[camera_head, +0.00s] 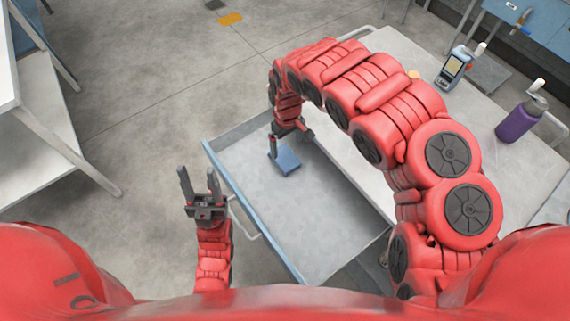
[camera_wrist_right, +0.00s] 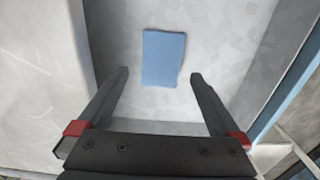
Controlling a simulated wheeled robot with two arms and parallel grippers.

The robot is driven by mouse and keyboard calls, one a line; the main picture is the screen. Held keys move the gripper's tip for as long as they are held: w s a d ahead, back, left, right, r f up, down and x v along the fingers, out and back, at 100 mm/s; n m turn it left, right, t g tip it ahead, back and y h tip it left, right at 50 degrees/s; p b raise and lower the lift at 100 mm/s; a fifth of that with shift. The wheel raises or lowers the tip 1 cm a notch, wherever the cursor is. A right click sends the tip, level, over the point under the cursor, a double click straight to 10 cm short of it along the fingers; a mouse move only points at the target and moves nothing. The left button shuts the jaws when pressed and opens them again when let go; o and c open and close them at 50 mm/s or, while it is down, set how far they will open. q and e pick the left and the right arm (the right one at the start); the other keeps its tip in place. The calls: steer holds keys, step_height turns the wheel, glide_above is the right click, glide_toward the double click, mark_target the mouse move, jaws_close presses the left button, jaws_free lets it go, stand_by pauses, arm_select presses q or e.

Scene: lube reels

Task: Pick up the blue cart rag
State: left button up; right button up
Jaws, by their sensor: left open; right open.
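The blue cart rag (camera_head: 285,160) is a small folded light-blue cloth lying on the grey floor of the open drawer. In the right wrist view the rag (camera_wrist_right: 163,58) lies flat ahead of the fingertips, roughly midway between them. My right gripper (camera_head: 274,147) reaches down into the drawer, right at the rag in the head view; in the right wrist view its fingers (camera_wrist_right: 158,78) are spread with nothing between them. My left gripper (camera_head: 199,178) is open and empty, fingers pointing up, outside the drawer to its left.
The drawer (camera_head: 222,167) has a blue-edged rim and a handle on its left side. A white shelf (camera_head: 40,130) stands at left. Open floor lies between shelf and drawer.

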mark_target(285, 157)
steer(key=shift+f, duration=1.35)
steer(key=shift+w+a+f+p, duration=0.15)
steer(key=shift+f+p, duration=0.25)
steer(key=shift+f, duration=0.6)
steer(key=shift+a+f+p, duration=0.15)
steer(key=shift+f+p, duration=0.25)
steer(key=shift+f, duration=0.55)
steer(key=shift+d+f, duration=0.1)
steer(key=shift+f, duration=0.6)
steer(key=c, duration=1.2)
steer(key=shift+o, duration=0.2)
steer(key=shift+r, duration=0.1)
